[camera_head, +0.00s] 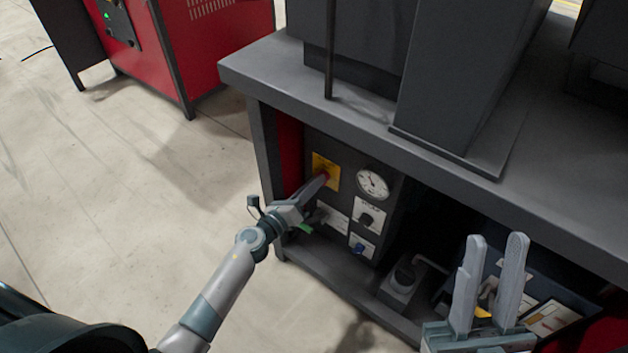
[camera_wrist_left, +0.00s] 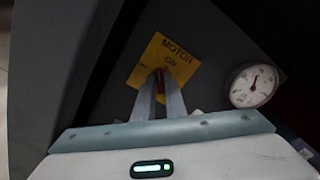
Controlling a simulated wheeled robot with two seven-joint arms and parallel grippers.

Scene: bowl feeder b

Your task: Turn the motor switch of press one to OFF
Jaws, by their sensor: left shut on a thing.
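The motor switch is a red knob (camera_head: 325,176) on a yellow plate (camera_head: 330,167) on the dark panel under the press table. In the left wrist view the plate (camera_wrist_left: 174,52) reads MOTOR and ON, and the red knob (camera_wrist_left: 160,80) shows between my fingers. My left gripper (camera_head: 318,182) is shut on the knob, its fingertips against the plate. The fingers hide part of the knob and the lower plate. My right gripper (camera_head: 493,272) is at the lower right, fingers apart and empty, away from the panel.
A round gauge (camera_head: 372,184) sits right of the switch, with a black selector (camera_head: 367,218) and a blue switch (camera_head: 361,245) below. The table edge (camera_head: 400,140) overhangs the panel. A red machine (camera_head: 215,50) stands at the upper left. The floor (camera_head: 130,190) at left is clear.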

